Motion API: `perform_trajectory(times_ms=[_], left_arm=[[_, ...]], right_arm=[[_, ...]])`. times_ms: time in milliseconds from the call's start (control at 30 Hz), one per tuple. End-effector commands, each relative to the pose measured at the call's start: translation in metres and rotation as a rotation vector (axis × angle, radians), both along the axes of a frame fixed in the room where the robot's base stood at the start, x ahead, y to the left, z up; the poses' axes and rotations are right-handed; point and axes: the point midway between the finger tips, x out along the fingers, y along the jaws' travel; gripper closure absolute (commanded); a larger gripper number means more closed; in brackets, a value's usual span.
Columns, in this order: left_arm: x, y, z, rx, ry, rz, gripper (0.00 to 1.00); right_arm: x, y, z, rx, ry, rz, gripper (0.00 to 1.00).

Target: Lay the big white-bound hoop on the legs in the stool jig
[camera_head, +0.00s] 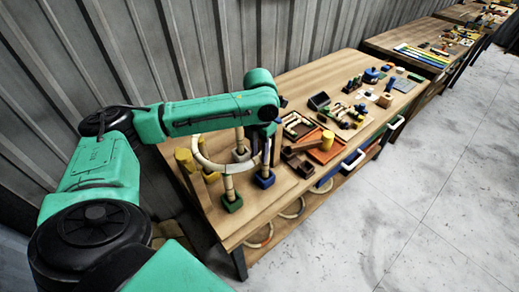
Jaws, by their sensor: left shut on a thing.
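The big white-bound hoop (196,154) is a pale ring at the near left end of the workbench, roughly level over the stool jig. My left gripper (264,139) points down at the hoop's right side and is shut on its rim; the fingers are small and partly hidden by the wrist. Pale upright legs stand in coloured jig blocks: a green block (232,203), a blue block (265,180) and a grey block (240,155). The hoop is around the height of the leg tops; I cannot tell whether it touches them. My right gripper is out of view.
A yellow cylinder (184,158) stands left of the hoop. Right of the jig are wooden blocks, an orange tray (321,152) and another yellow cylinder (327,140). More hoops (292,209) lie on the shelf below. A corrugated wall (215,45) stands behind the bench.

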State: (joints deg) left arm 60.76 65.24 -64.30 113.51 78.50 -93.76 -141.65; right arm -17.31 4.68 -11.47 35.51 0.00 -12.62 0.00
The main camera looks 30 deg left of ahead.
Motion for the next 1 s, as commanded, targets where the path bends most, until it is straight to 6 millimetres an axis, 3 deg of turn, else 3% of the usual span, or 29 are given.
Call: perform_trajectory(times_ms=[100, 133, 200, 500, 633, 900, 1000], left_arm=[[0.000, 0.000, 0.000, -0.001, -0.001, 0.000, 1.00], [0.000, 0.000, 0.000, -0.002, 0.000, -0.001, 0.60], [0.000, 0.000, 0.000, -0.002, 0.000, -0.001, 0.38], [0.001, 0.000, 0.001, -0.001, -0.001, 0.000, 0.38], [0.002, -0.001, 0.013, -0.003, -0.006, 0.000, 0.38], [0.002, -0.002, 0.082, -0.004, -0.008, -0.003, 0.38], [0.001, -0.001, 0.109, -0.002, -0.006, -0.002, 0.38]], right_arm=[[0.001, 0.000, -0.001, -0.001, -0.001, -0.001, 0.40], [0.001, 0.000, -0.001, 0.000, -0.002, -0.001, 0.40], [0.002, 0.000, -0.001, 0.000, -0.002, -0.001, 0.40], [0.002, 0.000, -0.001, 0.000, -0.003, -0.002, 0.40], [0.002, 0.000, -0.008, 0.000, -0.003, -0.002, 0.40], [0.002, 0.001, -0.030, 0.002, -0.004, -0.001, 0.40], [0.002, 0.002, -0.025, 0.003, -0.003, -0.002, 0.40]])
